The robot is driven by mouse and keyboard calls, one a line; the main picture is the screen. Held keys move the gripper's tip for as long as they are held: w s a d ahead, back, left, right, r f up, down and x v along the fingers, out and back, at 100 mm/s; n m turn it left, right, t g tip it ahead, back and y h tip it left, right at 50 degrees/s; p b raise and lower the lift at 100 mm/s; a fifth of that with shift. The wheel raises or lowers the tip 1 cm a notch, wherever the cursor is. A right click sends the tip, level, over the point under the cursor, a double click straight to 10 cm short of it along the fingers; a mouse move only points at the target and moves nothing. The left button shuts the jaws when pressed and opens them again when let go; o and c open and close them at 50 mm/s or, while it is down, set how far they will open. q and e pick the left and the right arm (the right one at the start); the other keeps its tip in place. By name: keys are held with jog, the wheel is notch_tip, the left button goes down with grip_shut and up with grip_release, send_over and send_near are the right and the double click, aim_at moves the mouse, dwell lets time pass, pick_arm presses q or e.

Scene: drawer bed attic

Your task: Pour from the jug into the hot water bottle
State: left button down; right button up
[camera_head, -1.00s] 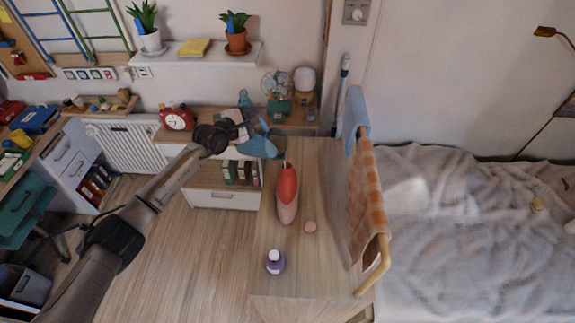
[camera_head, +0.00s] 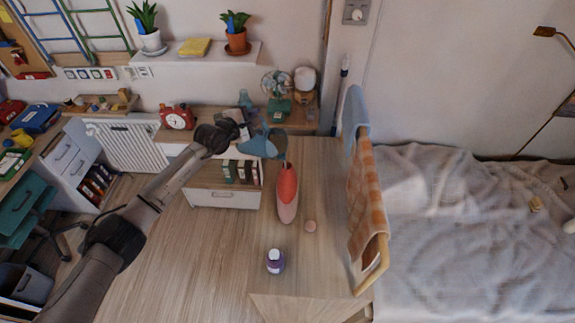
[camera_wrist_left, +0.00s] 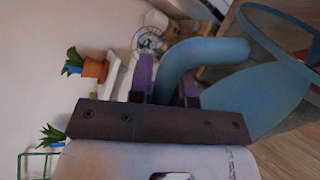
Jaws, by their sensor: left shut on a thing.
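My left gripper (camera_head: 236,134) is shut on the blue jug (camera_head: 256,147), above the back end of the wooden top. In the left wrist view the jug (camera_wrist_left: 262,98) has its curved handle (camera_wrist_left: 205,52) at the fingers (camera_wrist_left: 168,88). The jug is tilted, with its greyish mouth end at the right, near the upper end of the hot water bottle (camera_head: 287,195). The hot water bottle is red above and pink below, on the wooden top. Its opening and any liquid are not clear to see. My right gripper is not in view.
A green fan (camera_head: 278,97) and red clock (camera_head: 178,117) stand behind.

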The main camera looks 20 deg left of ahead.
pick_arm(q)
jog(key=shift+r+p, duration=0.15)
jog(key=shift+p, duration=0.15)
dwell(0.6)
jog(key=shift+d+r+p, duration=0.1)
jog(key=shift+d+p, duration=0.1)
jog(key=shift+p, duration=0.1)
dwell(0.7)
dwell(0.5)
jog(key=shift+s+d+r+m+p, duration=0.1)
jog(key=shift+d+r+m+p, duration=0.15)
jog(key=shift+p, duration=0.35)
dwell(0.4)
jog(key=shift+p, duration=0.3)
dwell(0.3)
jog(key=shift+d+r+m+p, duration=0.15)
jog(key=shift+m+p, duration=0.1)
jog(key=shift+p, duration=0.15)
dwell(0.7)
jog(key=shift+d, duration=0.1)
dwell(0.3)
jog(key=shift+s+d+r+p, duration=0.1)
jog(key=shift+r+p, duration=0.05)
jog(key=shift+p, duration=0.35)
jog(key=shift+d+r+y+p, duration=0.1)
jog(key=shift+d+y+p, duration=0.05)
jog(key=shift+y+p, duration=0.2)
dwell(0.7)
